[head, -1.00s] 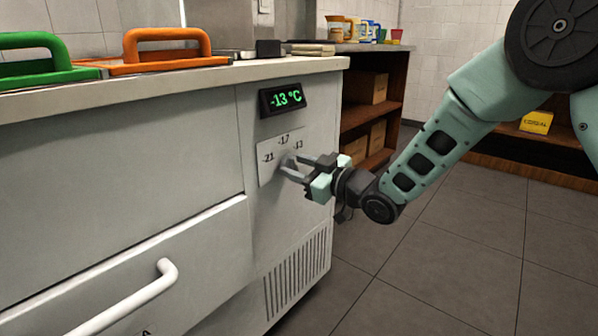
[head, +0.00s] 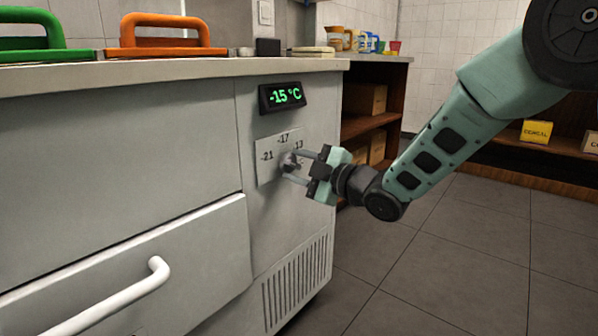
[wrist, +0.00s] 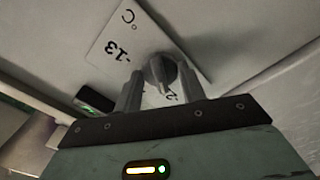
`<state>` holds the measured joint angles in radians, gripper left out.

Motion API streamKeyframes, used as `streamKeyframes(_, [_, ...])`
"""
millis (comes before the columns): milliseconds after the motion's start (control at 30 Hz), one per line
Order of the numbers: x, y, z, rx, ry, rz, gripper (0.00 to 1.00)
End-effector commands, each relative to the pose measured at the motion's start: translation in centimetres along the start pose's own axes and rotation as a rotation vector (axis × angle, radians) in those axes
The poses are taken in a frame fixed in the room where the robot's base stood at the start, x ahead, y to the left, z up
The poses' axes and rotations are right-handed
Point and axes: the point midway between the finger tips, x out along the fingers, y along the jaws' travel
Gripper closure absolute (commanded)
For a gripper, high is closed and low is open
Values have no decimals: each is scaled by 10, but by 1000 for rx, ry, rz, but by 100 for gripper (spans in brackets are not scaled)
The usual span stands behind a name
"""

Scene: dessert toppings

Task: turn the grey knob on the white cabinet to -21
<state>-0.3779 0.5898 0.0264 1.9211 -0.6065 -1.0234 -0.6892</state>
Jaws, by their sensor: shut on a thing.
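The white cabinet (head: 120,150) fills the left of the head view. On its front is a pale dial plate (head: 266,172) marked -21, -17 and -13. The grey knob (head: 290,163) sits on this plate, partly hidden by my fingers. In the wrist view the knob (wrist: 161,72) lies between the two fingers. My gripper (head: 293,167) is shut on the knob, with its fingers on either side of it. The green display (head: 282,96) above the plate reads -15 °C.
A white drawer handle (head: 115,298) sticks out below left. Orange (head: 160,37) and green (head: 28,38) handled lids are on the worktop. Wooden shelves (head: 372,125) with boxes stand behind. The tiled floor to the right is clear.

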Motion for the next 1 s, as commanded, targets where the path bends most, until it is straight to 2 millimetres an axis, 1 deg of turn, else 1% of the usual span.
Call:
streamKeyframes(200, [0,-1,1,-38,-2,-2,82])
streamKeyframes(600, [0,-1,0,-44,-1,-2,82])
streamKeyframes(633, [0,-1,0,-44,-1,-2,57])
streamKeyframes(667, [0,-1,0,-44,-1,-2,49])
streamKeyframes(700, [0,-1,0,-44,-1,-2,38])
streamKeyframes(1000, [-1,0,0,-43,-1,-1,38])
